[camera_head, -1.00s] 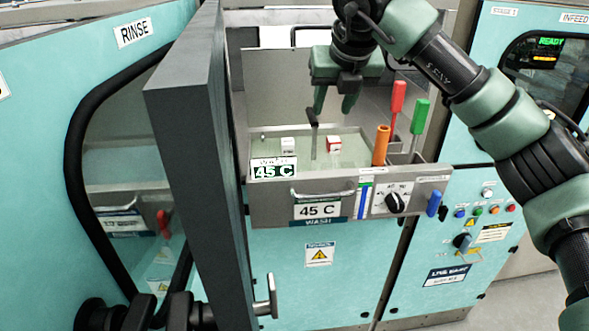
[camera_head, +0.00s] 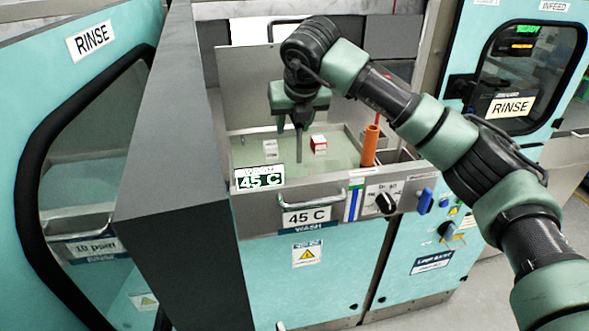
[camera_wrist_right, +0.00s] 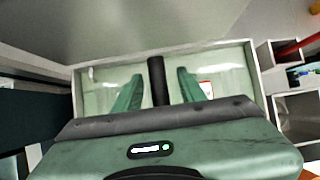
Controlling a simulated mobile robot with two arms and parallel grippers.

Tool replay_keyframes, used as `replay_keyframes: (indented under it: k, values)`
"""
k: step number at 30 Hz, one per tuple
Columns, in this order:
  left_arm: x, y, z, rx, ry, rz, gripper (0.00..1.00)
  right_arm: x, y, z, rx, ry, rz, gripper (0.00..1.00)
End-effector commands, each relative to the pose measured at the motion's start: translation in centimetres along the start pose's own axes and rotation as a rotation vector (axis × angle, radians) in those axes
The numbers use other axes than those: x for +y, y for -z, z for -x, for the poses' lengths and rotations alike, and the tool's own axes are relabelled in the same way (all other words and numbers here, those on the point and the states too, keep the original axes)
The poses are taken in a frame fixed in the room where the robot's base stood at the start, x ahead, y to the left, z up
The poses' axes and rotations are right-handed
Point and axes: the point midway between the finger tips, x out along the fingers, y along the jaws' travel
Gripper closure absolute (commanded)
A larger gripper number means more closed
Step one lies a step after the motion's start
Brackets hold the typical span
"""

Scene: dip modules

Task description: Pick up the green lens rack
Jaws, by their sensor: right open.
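My right gripper (camera_head: 291,122) points down above the wash tank (camera_head: 243,153), its two green fingers apart. In the right wrist view my gripper (camera_wrist_right: 158,76) has a dark upright post (camera_wrist_right: 158,92) between its fingers, with gaps at both sides. In the head view the grey post (camera_head: 299,150) stands in the pale green bath below the gripper. I cannot tell whether this post belongs to the green lens rack; no rack body shows clearly. A small red and white block (camera_head: 318,143) sits right of the post. My left gripper is out of view.
A thick dark grey door (camera_head: 170,190) stands open left of the tank. An orange handle (camera_head: 370,145) rises at the tank's right, close to my right arm. A red handle (camera_wrist_right: 300,46) shows in the wrist view. The tank front has a bar handle (camera_head: 305,201).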

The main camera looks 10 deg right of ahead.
Motion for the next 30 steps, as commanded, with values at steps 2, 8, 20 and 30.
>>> replay_keyframes:
  k: [2,8,20,30]
  values:
    - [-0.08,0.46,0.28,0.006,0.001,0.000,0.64,0.03,0.01,-0.42,0.000,0.000,0.001,0.59]
    - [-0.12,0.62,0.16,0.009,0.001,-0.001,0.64,0.04,0.06,-0.58,-0.001,-0.001,0.001,0.59]
    - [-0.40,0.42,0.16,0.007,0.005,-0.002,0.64,0.05,0.04,-0.52,-0.001,-0.001,0.001,1.00]
    - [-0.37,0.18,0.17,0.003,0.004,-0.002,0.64,0.05,0.02,-0.49,-0.001,-0.001,0.001,1.00]
